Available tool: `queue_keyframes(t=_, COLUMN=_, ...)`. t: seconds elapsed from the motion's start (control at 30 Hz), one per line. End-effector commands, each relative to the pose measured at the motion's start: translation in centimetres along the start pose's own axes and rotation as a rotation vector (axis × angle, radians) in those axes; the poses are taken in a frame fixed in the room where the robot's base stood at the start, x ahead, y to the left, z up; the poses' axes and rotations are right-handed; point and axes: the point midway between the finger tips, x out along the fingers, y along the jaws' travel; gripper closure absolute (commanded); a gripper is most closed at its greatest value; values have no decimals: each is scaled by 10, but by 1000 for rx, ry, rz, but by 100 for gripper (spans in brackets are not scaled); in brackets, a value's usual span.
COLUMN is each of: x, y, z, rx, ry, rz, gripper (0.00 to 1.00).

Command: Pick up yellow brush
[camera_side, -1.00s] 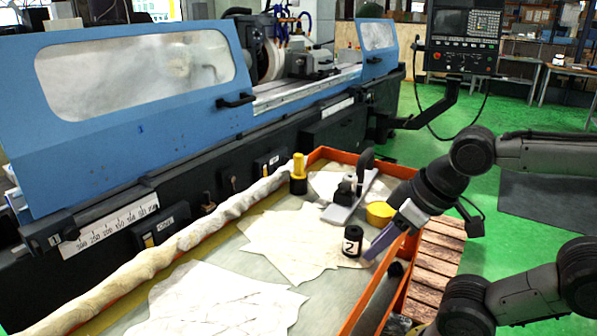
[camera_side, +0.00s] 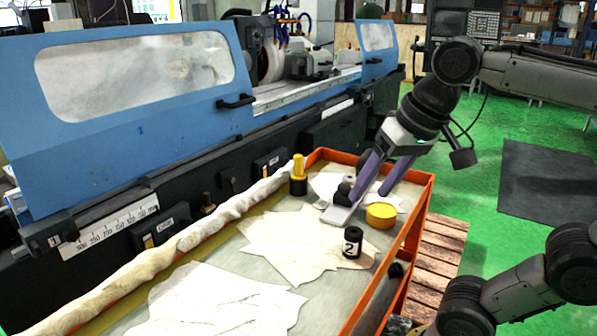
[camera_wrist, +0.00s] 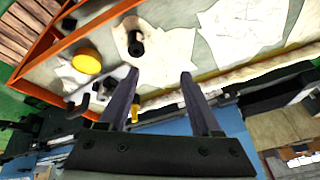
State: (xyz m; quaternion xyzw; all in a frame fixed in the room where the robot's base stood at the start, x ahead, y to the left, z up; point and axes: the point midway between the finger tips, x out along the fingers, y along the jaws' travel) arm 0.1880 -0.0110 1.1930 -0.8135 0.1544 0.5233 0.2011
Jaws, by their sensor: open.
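The yellow brush (camera_side: 298,175), a yellow top on a black lower part, stands upright near the far left edge of the orange-framed table in the side view. In the wrist view a small yellow piece of it (camera_wrist: 135,113) shows beside the left finger, partly hidden. My gripper (camera_side: 367,193) is open and empty, to the right of the brush and apart from it, above the grey stand (camera_side: 338,213). Its two fingers also show spread in the wrist view (camera_wrist: 158,75).
A round yellow container (camera_side: 381,216) and a black cylinder marked 2 (camera_side: 352,242) stand to the right and front. Crumpled pale sheets (camera_side: 285,240) cover much of the table. The orange rim (camera_side: 422,205) bounds its right side. The blue grinder (camera_side: 120,110) stands behind.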

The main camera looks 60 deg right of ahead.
Motion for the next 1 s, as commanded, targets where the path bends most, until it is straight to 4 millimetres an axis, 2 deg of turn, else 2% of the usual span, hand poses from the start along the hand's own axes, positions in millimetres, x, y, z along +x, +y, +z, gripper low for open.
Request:
queue_keyframes(t=0.03, x=-11, y=-6, z=-19, rx=64, ry=-5, rz=15, gripper=35)
queue_keyframes(t=0.2, x=-40, y=-20, z=-80, rx=292, ry=-26, rz=75, gripper=35)
queue_keyframes(t=0.3, x=-49, y=-26, z=-117, rx=421, ry=-35, rz=113, gripper=35)
queue_keyframes(t=0.47, x=-49, y=-30, z=-177, rx=617, ry=-48, rz=178, gripper=35)
queue_keyframes(t=0.67, x=-23, y=-24, z=-244, rx=824, ry=-61, rz=259, gripper=35)
queue_keyframes(t=0.8, x=12, y=-11, z=-284, rx=926, ry=-73, rz=311, gripper=35)
queue_keyframes(t=1.0, x=72, y=14, z=-321, rx=984, ry=-98, rz=364, gripper=35)
